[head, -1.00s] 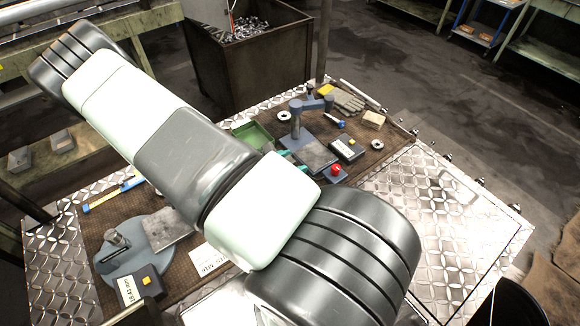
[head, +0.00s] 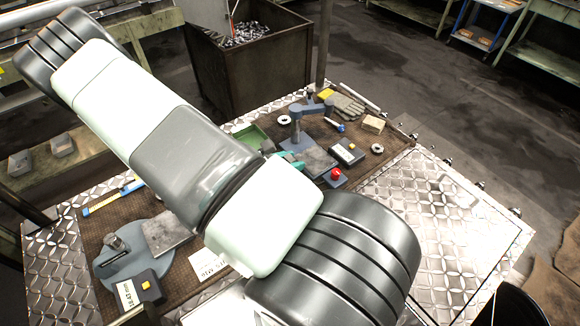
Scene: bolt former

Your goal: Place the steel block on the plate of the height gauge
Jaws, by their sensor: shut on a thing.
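My arm crosses the picture and hides most of my gripper. Only teal finger parts (head: 292,160) show past the arm's edge, beside the back device. The steel block cannot be made out; it is hidden behind the arm. The back device has a blue-grey column and arm (head: 297,120) over a flat dark grey plate (head: 319,161), with a display box (head: 346,151) beside it. At the front left, a round blue-grey base (head: 130,268) carries a post and a square steel plate (head: 170,232), with another display box (head: 140,291). Which one is the height gauge is not clear.
A red button (head: 336,174) stands just in front of the back plate. A green tray (head: 250,136), metal rings, a wooden block (head: 373,124) and gloves (head: 347,105) lie around. The table's right side (head: 440,220) is clear patterned metal.

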